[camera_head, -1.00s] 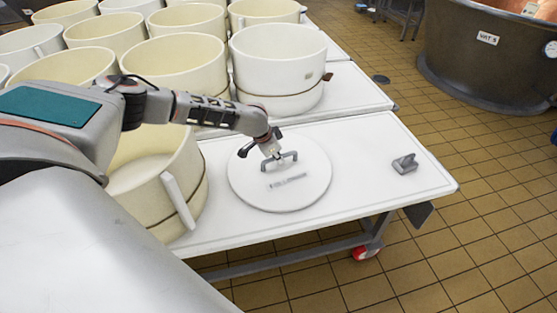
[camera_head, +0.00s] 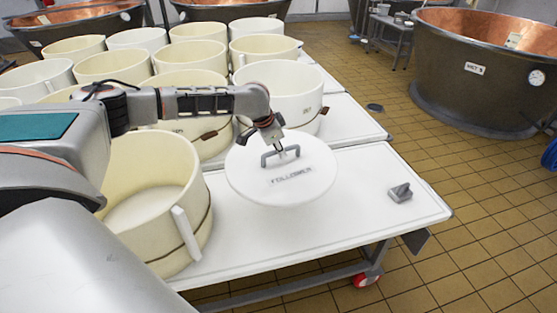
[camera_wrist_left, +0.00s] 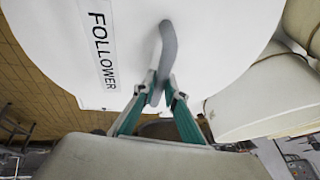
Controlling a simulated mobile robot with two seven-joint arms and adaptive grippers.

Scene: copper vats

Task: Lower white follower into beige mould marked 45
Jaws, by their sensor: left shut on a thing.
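The white follower (camera_head: 280,191) is a round disc with a grey bar handle and the label FOLLOWER. My left gripper (camera_head: 281,152) is shut on the handle and holds the disc above the white table. In the left wrist view, the fingertips (camera_wrist_left: 160,92) close on the handle, and the follower (camera_wrist_left: 200,50) fills much of the picture. A beige mould (camera_head: 158,165) stands open and empty to the left of the follower, partly behind my left arm. I cannot read a number on it. My right gripper is not in view.
Several other beige and white moulds (camera_head: 279,90) stand behind on white tables. A small grey block (camera_head: 400,192) lies near the right end of the front table (camera_head: 370,215). Copper-lined vats (camera_head: 480,80) stand at the back. The front table's right part is mostly clear.

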